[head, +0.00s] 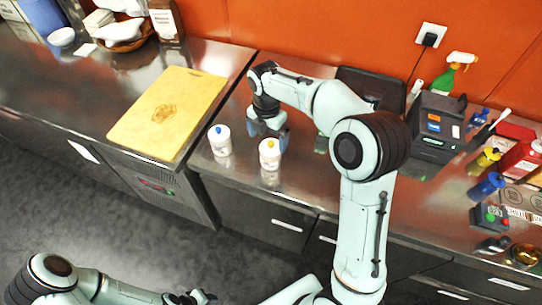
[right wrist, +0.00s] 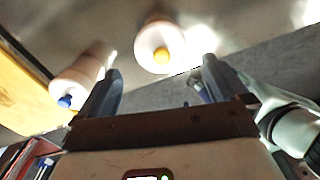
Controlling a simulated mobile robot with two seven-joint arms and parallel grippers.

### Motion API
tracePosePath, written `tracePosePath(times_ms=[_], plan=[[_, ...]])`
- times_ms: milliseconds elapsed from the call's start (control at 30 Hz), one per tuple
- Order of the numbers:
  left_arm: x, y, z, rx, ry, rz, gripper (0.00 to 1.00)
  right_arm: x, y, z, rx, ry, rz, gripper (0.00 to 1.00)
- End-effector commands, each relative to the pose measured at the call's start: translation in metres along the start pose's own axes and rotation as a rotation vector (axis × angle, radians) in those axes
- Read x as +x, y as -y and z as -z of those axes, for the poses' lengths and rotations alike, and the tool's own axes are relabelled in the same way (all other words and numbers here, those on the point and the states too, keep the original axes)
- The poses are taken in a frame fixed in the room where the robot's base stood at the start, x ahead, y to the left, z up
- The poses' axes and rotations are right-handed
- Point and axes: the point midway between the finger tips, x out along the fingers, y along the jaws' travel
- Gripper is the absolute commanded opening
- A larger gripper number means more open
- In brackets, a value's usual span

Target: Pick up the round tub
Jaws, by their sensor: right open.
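Two white round tubs stand upright on the steel counter. One tub has a blue knob (head: 219,141) and the other tub has a yellow knob (head: 270,155). My right gripper (head: 267,138) is open, just behind the yellow-knobbed tub in the head view. In the right wrist view, the yellow-knobbed tub (right wrist: 153,36) appears ahead of the gap between the open fingers (right wrist: 161,70), with no visible contact. The blue-knobbed tub (right wrist: 85,72) lies outside the left finger there. My left gripper (head: 200,297) is at the bottom edge of the head view, away from the counter; its jaws are unclear.
A yellow cutting board (head: 170,108) lies left of the tubs. A black machine (head: 436,126), a green spray bottle (head: 447,77) and several small bottles crowd the right side. The counter's front edge is close to the tubs. Bowls and bottles stand at the far left.

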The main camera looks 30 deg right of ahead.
Motion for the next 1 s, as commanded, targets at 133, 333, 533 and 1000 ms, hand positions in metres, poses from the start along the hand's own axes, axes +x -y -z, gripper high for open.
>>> tracePosePath(times_ms=[133, 333, 533, 1000], plan=[[0.004, 0.003, -0.004, -0.002, 0.005, 0.002, 0.43, 0.024, 0.001, 0.000, 0.001, -0.001, 0.002, 1.00], [0.005, 0.003, -0.004, -0.001, 0.005, 0.002, 0.43, 0.036, 0.001, -0.001, 0.001, 0.000, 0.001, 1.00], [0.007, 0.004, -0.005, -0.002, 0.006, 0.002, 0.43, 0.066, 0.005, -0.005, 0.001, -0.001, 0.003, 1.00], [0.008, 0.005, -0.006, -0.002, 0.007, 0.002, 0.43, 0.082, 0.004, -0.005, 0.001, 0.001, -0.001, 0.80]])
